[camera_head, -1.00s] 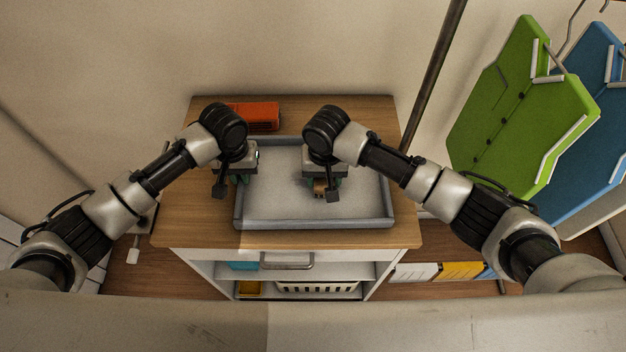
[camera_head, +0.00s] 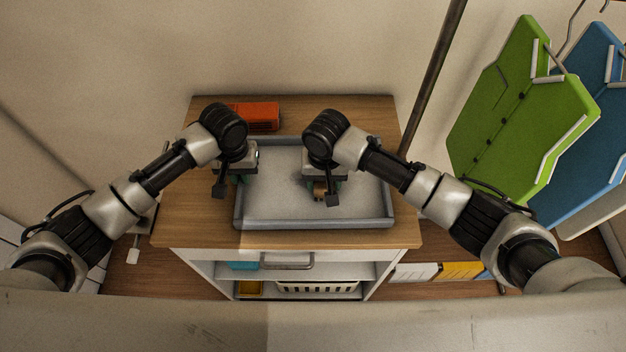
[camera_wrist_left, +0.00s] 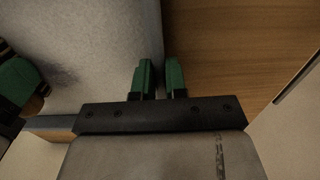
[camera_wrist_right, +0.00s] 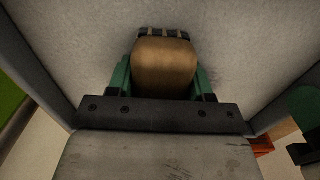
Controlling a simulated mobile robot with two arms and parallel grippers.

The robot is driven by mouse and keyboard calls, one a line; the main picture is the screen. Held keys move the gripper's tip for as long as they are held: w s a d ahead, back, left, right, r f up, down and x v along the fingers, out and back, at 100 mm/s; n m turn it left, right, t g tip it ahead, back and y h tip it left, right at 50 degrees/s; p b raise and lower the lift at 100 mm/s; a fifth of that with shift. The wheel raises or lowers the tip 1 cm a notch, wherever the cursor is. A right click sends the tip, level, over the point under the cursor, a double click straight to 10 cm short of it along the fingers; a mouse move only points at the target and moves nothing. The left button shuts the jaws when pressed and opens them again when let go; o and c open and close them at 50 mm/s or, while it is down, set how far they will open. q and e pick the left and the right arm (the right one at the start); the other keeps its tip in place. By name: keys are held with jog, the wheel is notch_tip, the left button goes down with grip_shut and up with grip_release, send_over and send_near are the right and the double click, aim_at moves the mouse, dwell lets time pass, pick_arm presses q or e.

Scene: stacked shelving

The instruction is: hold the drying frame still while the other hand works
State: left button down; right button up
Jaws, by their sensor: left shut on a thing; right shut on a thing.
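A shallow grey tray-like frame (camera_head: 315,224) with raised walls lies flat on the wooden top of a cabinet. I take it for the drying frame. My left gripper (camera_head: 236,179) is at its left wall; in the left wrist view the green fingers (camera_wrist_left: 160,78) are shut on that wall. My right gripper (camera_head: 321,184) is over the middle of the frame. In the right wrist view its fingers (camera_wrist_right: 163,77) are shut on a rounded tan block (camera_wrist_right: 165,68) with a dark segmented far edge. Whether the block touches the frame's floor is unclear.
An orange box (camera_head: 262,117) stands behind the frame, near the wall. Bare wood (camera_head: 200,215) lies left of the frame. A dark pole (camera_head: 432,75) and hanging green (camera_head: 520,110) and blue (camera_head: 590,150) garment-like panels are to the right. Below are shelves with a white basket (camera_head: 318,288).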

jog(key=shift+s, duration=0.4)
jog(key=shift+w+d, duration=0.1)
jog(key=shift+w, duration=1.4)
jog(key=shift+s, duration=1.05)
jog(key=shift+s+f, duration=0.15)
jog(key=shift+s, duration=0.35)
jog(key=shift+w+r, duration=0.2)
jog(key=shift+w, duration=1.35)
jog(key=shift+s+f, duration=0.15)
jog(key=shift+s, duration=1)
